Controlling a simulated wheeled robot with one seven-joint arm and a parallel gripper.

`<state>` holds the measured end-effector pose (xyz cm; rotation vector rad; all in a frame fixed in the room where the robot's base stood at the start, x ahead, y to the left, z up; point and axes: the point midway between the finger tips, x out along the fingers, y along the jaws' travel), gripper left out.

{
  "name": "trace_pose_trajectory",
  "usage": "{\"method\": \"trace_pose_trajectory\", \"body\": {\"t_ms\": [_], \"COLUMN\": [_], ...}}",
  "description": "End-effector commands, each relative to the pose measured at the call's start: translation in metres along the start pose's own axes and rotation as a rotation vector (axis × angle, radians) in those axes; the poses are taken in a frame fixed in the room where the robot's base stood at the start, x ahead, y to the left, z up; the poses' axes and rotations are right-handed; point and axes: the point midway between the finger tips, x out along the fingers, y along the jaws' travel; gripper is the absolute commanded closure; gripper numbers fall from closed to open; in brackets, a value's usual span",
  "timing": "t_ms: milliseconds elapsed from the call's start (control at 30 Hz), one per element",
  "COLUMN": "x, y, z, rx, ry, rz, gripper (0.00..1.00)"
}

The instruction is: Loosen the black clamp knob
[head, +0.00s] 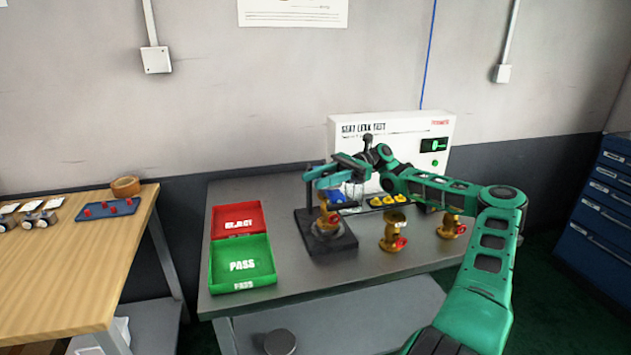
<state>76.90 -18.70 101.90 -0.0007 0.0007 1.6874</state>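The black clamp fixture (340,245) stands on the grey bench, with a dark post at its left side. A brass valve (326,222) with a red part sits upright in it. My gripper (318,176) is above the fixture, over the top of the valve and post.
Two brass valves (393,232) (451,226) stand right of the fixture, beneath my arm. The seat leak test panel (428,128) stands behind. The red reject tray (238,219) and green pass tray (243,265) lie left. A wooden table (75,265) is further left. The bench front is clear.

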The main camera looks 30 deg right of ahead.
Motion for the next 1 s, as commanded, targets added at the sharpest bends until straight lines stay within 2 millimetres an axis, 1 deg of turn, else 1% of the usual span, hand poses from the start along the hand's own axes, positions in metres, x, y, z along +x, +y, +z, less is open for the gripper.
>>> {"method": "trace_pose_trajectory", "body": {"t_ms": [33, 67, 100, 367, 467, 567, 667, 800, 1000], "x": [-0.002, -0.002, -0.002, -0.001, -0.005, -0.015, -0.030, -0.059, -0.091], "y": [-0.003, -0.002, -0.002, -0.001, -0.001, -0.002, -0.001, -0.002, -0.003], "z": [0.001, 0.001, 0.001, 0.000, 0.000, 0.000, 0.000, -0.001, -0.001], "rx": [0.001, 0.001, 0.001, 0.000, -0.002, -0.002, -0.002, 0.000, 0.001], "ry": [-0.002, -0.002, -0.002, -0.001, -0.001, -0.002, -0.005, -0.005, -0.002], "rz": [-0.010, -0.010, -0.009, -0.004, -0.004, -0.005, -0.006, -0.007, -0.007], "gripper": [0.57, 0.50, 0.48, 0.48, 0.48, 0.48, 0.48, 0.48, 0.48]}}
